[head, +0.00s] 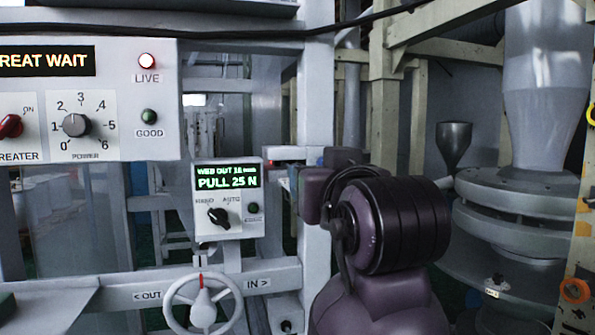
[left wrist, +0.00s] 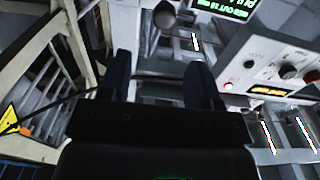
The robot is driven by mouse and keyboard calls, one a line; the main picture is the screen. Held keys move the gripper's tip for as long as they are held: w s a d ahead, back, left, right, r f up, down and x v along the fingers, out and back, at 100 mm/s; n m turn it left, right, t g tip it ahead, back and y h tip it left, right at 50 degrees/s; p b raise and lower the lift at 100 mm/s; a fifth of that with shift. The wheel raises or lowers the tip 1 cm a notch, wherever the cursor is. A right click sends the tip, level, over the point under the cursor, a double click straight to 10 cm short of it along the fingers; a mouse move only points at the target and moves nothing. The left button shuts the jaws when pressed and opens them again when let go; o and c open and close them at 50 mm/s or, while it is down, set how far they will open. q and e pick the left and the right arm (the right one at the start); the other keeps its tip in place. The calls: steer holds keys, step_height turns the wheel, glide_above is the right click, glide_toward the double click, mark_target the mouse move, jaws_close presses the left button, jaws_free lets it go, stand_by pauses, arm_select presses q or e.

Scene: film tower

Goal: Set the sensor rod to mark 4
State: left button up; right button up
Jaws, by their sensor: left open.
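I cannot surely pick out the sensor rod or its mark numbers. In the head view a small pale block (head: 285,153) with a red glow sits on the frame post, just left of my purple arm; I cannot tell if it belongs to the rod. That arm hides what lies behind it. In the left wrist view my left gripper (left wrist: 160,85) is open, with two dark fingers apart and nothing between them. A grey round-ended part (left wrist: 165,15) lies beyond the fingers. My right gripper is not in view.
A web box (head: 230,198) reads PULL 25 N, above a handwheel (head: 203,305) marked OUT and IN. The treater panel (head: 90,100) is at upper left; it appears upside down in the left wrist view (left wrist: 275,50). A funnel (head: 454,140) stands right, with beams behind.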

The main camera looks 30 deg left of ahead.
arm_select(q)
steer(key=x, duration=0.3)
steer(key=p+x, duration=0.1)
steer(key=x, duration=0.3)
steer(key=p+x, duration=0.1)
steer(key=x, duration=0.3)
steer(key=shift+s+a+f, duration=0.1)
steer(key=shift+s+f, duration=0.1)
steer(key=shift+f, duration=0.15)
